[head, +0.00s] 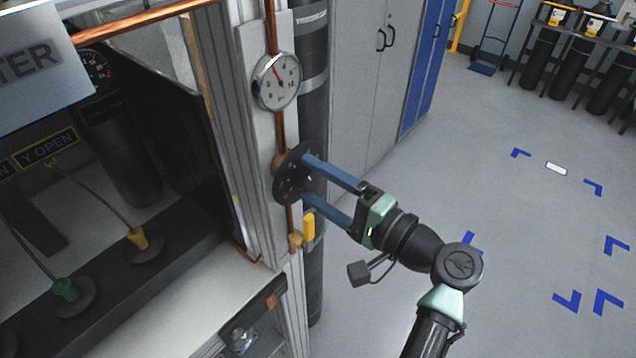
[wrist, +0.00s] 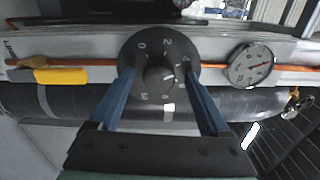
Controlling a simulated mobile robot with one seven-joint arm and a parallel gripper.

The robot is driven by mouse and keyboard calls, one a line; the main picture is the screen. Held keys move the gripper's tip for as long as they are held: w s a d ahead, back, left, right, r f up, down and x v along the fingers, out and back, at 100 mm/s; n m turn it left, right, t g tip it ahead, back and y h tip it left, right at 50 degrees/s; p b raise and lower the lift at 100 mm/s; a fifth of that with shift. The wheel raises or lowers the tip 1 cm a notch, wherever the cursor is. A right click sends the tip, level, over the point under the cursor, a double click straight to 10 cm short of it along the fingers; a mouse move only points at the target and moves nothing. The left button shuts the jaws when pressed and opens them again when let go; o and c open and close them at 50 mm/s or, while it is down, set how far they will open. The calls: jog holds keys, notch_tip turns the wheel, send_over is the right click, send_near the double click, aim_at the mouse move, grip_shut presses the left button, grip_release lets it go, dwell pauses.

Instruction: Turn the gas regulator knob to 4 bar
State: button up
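The regulator knob is a round black dial with white numbers (head: 286,180), set on the copper pipe of the wall panel. In the wrist view its face (wrist: 164,48) shows 0, 2 and other marks around a raised centre. My gripper (head: 306,188) is in front of the knob with its blue fingers spread wide. In the wrist view the fingertips (wrist: 160,76) lie at either side of the dial, apart from the raised centre. Whether they touch the dial is unclear. A white pressure gauge (head: 276,80) sits above the knob; it also shows in the wrist view (wrist: 252,66).
A yellow valve handle (head: 309,226) is just below the knob, near my lower finger. A dark gas cylinder (head: 311,45) stands behind the panel. An open cabinet with hoses (head: 150,150) is on the left. The floor at right (head: 540,220) is clear.

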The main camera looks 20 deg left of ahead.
jog(key=shift+d, duration=0.1)
jog(key=b+v, duration=0.5)
jog(key=v, duration=0.8)
jog(key=shift+b, duration=0.35)
